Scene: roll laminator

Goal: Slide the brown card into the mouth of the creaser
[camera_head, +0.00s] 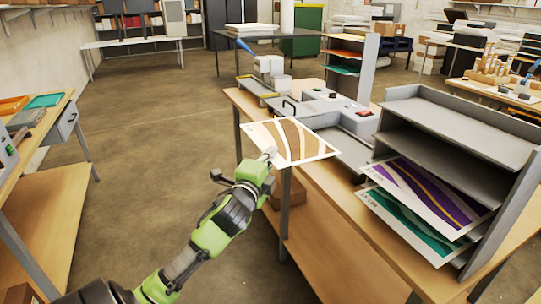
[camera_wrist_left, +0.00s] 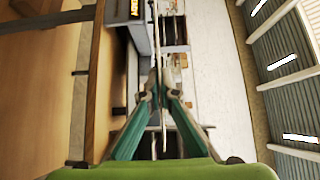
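The brown card (camera_head: 288,142), with white and tan wavy bands, is held out flat over the near-left edge of the bench. My left gripper (camera_head: 270,157) is shut on its near-left edge. In the left wrist view the fingers (camera_wrist_left: 160,92) meet on the card, which shows nearly edge-on as a thin upright strip. A low grey machine (camera_head: 347,146), which looks like the creaser, stands on the bench just beyond and to the right of the card. Its mouth is not clearly visible, and I cannot tell whether the card touches it. My right gripper is out of view.
A grey shelf rack (camera_head: 455,125) with a purple card (camera_head: 425,195) and a green card (camera_head: 408,225) stands on the wooden bench (camera_head: 350,235) at right. Another machine (camera_head: 270,66) with a blue lever is farther back.

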